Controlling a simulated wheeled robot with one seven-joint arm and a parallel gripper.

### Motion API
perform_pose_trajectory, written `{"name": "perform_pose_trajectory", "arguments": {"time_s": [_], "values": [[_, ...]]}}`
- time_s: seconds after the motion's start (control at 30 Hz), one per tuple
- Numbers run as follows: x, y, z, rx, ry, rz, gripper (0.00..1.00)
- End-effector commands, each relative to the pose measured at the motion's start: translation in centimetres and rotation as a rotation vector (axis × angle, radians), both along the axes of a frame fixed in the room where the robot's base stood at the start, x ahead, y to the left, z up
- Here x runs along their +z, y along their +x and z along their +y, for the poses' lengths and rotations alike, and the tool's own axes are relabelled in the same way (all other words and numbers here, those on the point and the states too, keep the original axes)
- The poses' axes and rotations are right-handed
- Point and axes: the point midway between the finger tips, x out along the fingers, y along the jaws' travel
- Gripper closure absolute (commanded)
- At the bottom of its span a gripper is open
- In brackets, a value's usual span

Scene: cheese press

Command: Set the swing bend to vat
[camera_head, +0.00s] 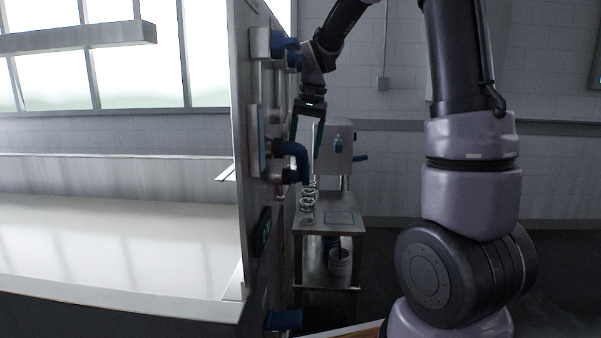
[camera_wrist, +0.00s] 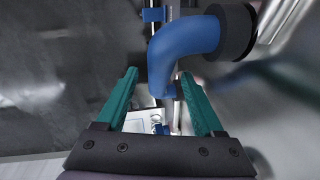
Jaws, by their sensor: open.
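The swing bend is a blue curved pipe (camera_head: 296,152) on the side of the grey upright panel in the head view. In the wrist view the blue bend (camera_wrist: 186,45) fills the upper middle and joins a black collar (camera_wrist: 236,30) at the right. My gripper (camera_head: 307,138) points down just above and beside the bend, with its fingers apart. No vat label is readable.
The tall panel (camera_head: 243,150) carries other blue fittings, one at the top (camera_head: 284,43) and one near the floor (camera_head: 284,320). Behind stands a small steel table (camera_head: 345,228) with glass jars and a machine (camera_head: 335,145). A wide pale counter (camera_head: 110,245) lies left.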

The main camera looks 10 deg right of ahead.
Motion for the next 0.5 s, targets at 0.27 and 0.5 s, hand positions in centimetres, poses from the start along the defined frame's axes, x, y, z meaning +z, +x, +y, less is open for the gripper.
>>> {"name": "perform_pose_trajectory", "arguments": {"time_s": [0.27, 0.5], "values": [[-5.2, 0.2, 0.7, 0.001, -0.001, 0.003, 0.31], [-7.3, 0.5, 1.0, 0.001, 0.0, 0.0, 0.31]]}}
